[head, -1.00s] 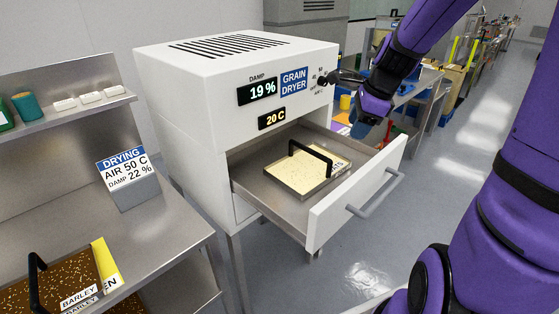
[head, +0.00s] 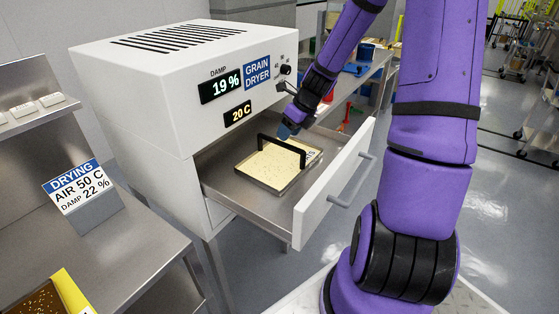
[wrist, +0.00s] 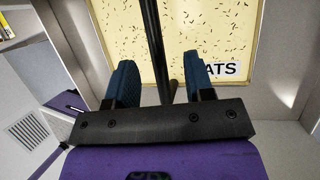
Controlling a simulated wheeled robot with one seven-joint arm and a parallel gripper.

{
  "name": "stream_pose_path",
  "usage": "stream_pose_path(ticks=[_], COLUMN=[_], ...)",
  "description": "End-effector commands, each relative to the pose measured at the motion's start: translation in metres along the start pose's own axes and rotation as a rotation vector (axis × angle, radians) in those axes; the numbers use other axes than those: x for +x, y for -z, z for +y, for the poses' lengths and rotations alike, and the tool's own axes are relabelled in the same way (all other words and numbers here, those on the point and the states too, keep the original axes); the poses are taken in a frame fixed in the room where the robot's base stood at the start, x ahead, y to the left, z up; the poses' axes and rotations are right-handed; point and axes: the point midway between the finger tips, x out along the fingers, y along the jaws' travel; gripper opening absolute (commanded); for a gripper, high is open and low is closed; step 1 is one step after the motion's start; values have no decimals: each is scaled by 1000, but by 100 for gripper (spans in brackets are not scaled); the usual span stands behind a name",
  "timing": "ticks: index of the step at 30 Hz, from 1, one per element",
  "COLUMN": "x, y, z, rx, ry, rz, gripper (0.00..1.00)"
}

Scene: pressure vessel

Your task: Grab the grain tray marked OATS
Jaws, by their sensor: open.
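The grain tray (head: 268,169) sits in the open drawer of the grain dryer. It holds pale grain and has a black bar handle (head: 283,141) arching over it. In the wrist view the tray (wrist: 220,40) shows a label ending in "ATS", its first part hidden by a finger. My gripper (wrist: 155,75) is open, with blue fingers on either side of the black handle (wrist: 154,45) as seen from the wrist. I cannot tell whether the fingers are low enough to be around it.
The dryer (head: 180,95) reads 19 % damp and 20 C. Its drawer front (head: 335,185) stands pulled out, with a grey handle (head: 352,180). At left a steel bench (head: 120,240) carries a drying sign (head: 80,190) and part of a brown grain tray (head: 35,300).

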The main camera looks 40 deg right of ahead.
Motion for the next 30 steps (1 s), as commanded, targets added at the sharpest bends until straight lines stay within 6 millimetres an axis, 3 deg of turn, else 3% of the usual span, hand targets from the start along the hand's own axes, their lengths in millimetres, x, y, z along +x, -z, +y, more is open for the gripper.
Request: stream_pose_path(ticks=[5, 17, 27, 30], x=[8, 51, 55, 55], y=[0, 0, 0, 0], z=[1, 5, 4, 4], rx=[-2, -3, -3, -3], ry=[-2, -2, 1, 1], rz=[1, 1, 0, 0], gripper=[48, 48, 48, 25])
